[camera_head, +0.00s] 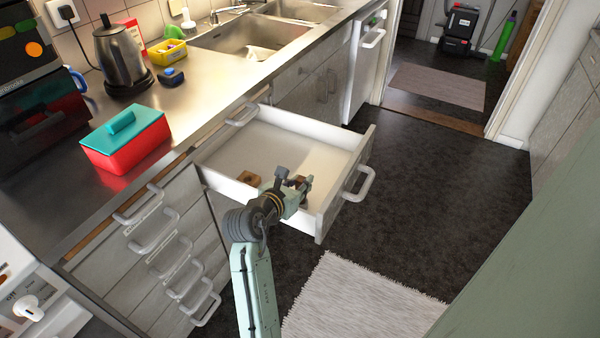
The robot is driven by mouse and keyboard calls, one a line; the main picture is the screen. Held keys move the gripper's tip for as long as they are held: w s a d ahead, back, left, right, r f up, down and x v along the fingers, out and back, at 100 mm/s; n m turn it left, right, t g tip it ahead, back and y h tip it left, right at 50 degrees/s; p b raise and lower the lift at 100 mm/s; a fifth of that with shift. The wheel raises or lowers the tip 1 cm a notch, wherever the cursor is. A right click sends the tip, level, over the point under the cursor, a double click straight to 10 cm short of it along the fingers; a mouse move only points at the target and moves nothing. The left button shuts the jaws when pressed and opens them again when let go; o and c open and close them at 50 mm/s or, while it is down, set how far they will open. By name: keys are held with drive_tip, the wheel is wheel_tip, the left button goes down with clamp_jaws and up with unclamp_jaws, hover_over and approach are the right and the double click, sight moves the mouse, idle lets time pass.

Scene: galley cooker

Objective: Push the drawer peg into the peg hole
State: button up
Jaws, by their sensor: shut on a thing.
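A small brown wooden block (249,178) with a dark spot on it, perhaps the peg hole, lies in the open white drawer (320,156). My gripper (301,186) is over the front part of the drawer, to the right of the block and apart from it. It is shut on a small brown thing (297,181), which looks like the drawer peg. My gripper and arm hide much of this piece, so its shape and tilt are unclear.
A red box with a teal lid (126,138) and a kettle (121,60) stand on the counter (195,92). The drawer handle (358,184) sticks out at the right. A stack of shut drawers is at the left. Dark floor (440,190) is free, with a pale rug (355,300).

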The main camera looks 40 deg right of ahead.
drive_tip(key=shift+f, duration=0.9)
drive_tip(key=o, duration=1)
drive_tip(key=shift+o, duration=0.4)
drive_tip(key=o, duration=0.5)
drive_tip(key=shift+o, duration=0.2)
drive_tip(key=v, duration=1)
drive_tip(key=shift+a, duration=0.1)
